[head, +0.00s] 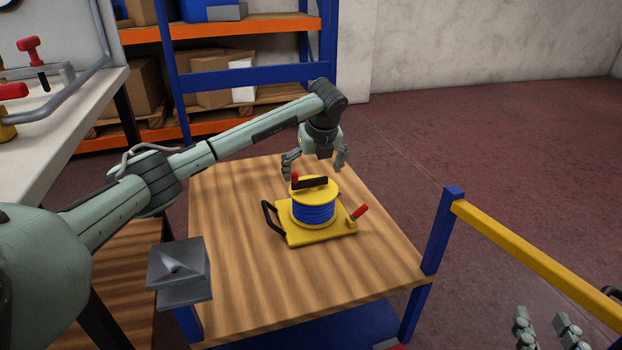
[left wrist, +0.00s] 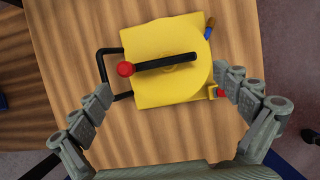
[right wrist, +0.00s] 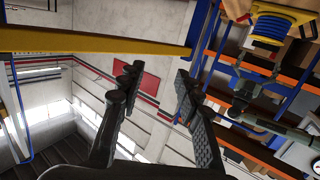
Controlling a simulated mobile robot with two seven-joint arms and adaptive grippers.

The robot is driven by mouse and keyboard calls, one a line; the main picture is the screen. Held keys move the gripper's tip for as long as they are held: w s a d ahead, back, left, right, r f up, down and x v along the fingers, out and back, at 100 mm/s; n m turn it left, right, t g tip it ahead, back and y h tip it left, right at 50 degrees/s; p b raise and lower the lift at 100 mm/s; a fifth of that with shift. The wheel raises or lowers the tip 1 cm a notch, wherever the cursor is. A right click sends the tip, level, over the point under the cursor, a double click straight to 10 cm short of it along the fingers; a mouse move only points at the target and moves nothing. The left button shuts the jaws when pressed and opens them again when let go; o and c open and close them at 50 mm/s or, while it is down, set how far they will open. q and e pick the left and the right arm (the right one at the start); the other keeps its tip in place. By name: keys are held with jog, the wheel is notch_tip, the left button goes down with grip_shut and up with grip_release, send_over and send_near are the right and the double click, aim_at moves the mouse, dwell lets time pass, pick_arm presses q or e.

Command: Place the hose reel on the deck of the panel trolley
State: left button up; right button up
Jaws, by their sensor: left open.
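The hose reel (head: 314,211) has a yellow base and flanges, blue hose, a black crank with a red knob and a black side handle. It stands upright on a wooden top (head: 240,285) with blue legs. I cannot tell whether this top belongs to the panel trolley. My left gripper (head: 315,172) is open above and just behind the reel. In the left wrist view the reel's yellow top (left wrist: 165,85) lies between and beyond the spread fingers. My right gripper (head: 541,316) is open and empty at the bottom right; its fingers also show in the right wrist view (right wrist: 158,68).
A blue post (head: 444,235) and yellow rail (head: 530,252) rise at the wooden top's right corner, between the reel and my right gripper. A blue surface (head: 335,328) lies lower down. A workbench (head: 60,135) stands left; shelving (head: 240,75) with boxes stands behind. Floor at right is clear.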

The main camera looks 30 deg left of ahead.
pick_arm(q)
jog(key=v, duration=0.8)
jog(key=shift+r, duration=0.15)
pick_arm(e)
jog(key=f, duration=0.1)
jog(key=d+f+g, duration=0.1)
jog(key=f+h, duration=0.1)
jog(key=shift+s+d+g, duration=0.2)
jog(key=shift+d+g, duration=0.1)
jog(key=shift+d, duration=0.05)
